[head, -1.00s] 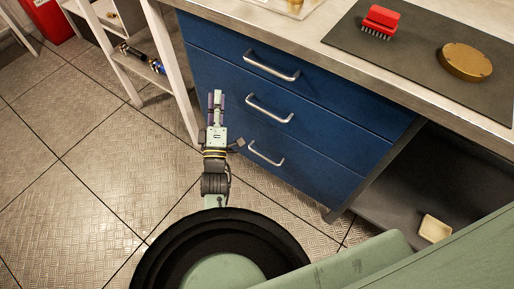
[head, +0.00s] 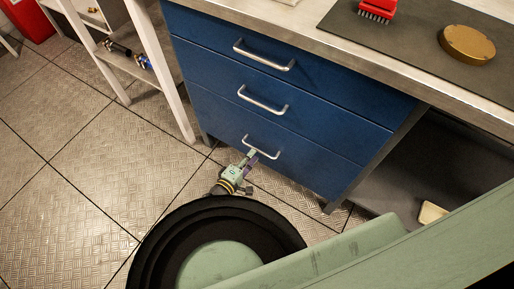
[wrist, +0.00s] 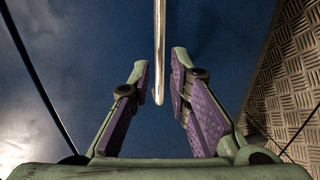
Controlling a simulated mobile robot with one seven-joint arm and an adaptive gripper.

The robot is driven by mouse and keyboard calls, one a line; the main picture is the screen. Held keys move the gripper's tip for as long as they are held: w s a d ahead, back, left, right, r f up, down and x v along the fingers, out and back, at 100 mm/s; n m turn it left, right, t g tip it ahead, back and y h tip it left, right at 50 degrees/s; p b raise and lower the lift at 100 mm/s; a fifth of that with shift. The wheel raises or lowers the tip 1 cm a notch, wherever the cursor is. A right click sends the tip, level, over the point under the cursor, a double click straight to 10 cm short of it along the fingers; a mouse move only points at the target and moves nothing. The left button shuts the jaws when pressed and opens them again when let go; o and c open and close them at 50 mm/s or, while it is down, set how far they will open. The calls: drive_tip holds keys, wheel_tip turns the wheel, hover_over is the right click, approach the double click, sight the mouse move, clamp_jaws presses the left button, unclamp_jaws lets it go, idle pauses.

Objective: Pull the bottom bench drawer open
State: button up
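The blue bench has three stacked drawers, each with a silver bar handle. The bottom drawer (head: 225,137) looks closed, its front level with the drawers above. Its handle (head: 261,147) is just ahead of my gripper (head: 249,158) in the head view. In the wrist view my gripper (wrist: 160,85) is open, its purple-padded fingers apart. The handle (wrist: 160,45) runs upright in the picture, and its near end lies between the fingertips. I see a gap on both sides of it, with no clear contact. The blue drawer front (wrist: 90,60) fills the background.
A white shelf frame (head: 178,75) stands left of the drawers. An open bay (head: 420,175) under the bench at right holds a small pale block (head: 432,212). The worktop carries a red brush (head: 378,10) and a brass disc (head: 467,44). Tiled floor (head: 75,190) at left is free.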

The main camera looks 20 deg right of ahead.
sight(257, 149)
drive_tip(key=x, duration=0.5)
drive_tip(key=shift+r, duration=0.1)
clamp_jaws()
idle(0.6)
